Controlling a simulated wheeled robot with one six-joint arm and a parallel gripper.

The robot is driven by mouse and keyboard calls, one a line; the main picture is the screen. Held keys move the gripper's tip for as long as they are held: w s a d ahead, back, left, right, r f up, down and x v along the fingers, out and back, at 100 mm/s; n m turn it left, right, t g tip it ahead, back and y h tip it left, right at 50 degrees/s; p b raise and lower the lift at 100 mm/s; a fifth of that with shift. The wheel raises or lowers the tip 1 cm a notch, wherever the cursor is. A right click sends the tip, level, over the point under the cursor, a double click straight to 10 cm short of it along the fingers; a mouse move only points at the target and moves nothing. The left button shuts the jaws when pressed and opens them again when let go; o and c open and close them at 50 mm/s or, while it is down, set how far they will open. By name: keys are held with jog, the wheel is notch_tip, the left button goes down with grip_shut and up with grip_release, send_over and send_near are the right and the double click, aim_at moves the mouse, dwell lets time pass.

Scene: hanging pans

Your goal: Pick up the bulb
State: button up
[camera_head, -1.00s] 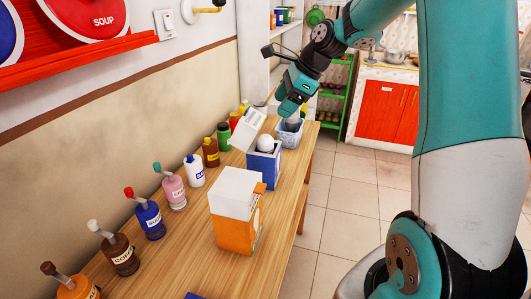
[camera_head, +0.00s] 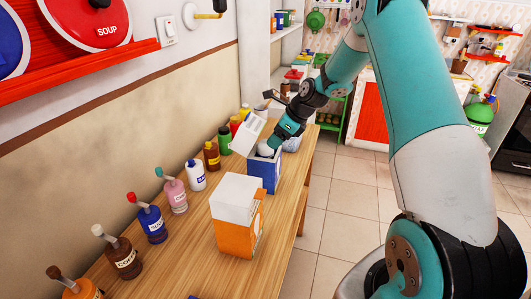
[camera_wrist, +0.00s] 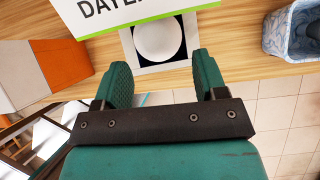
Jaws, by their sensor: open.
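The white bulb (camera_wrist: 158,38) sits in an open box, its round top showing between and beyond my fingertips in the wrist view.
An orange and white box (camera_head: 237,217) stands nearer on the wooden table (camera_head: 187,248). Several labelled bottles line the wall side. A blue patterned basket (camera_wrist: 287,32) sits beside the box. The tiled floor lies right of the table edge.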

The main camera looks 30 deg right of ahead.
aim_at(269, 148)
jog(key=p+x, duration=0.2)
jog(key=x, duration=0.2)
jog(key=shift+w+a+f, duration=0.15)
jog(key=shift+a, duration=0.15)
jog(key=shift+f, duration=0.3)
jog(key=shift+a+f, duration=0.1)
jog(key=shift+f, duration=0.05)
jog(key=c, duration=0.6)
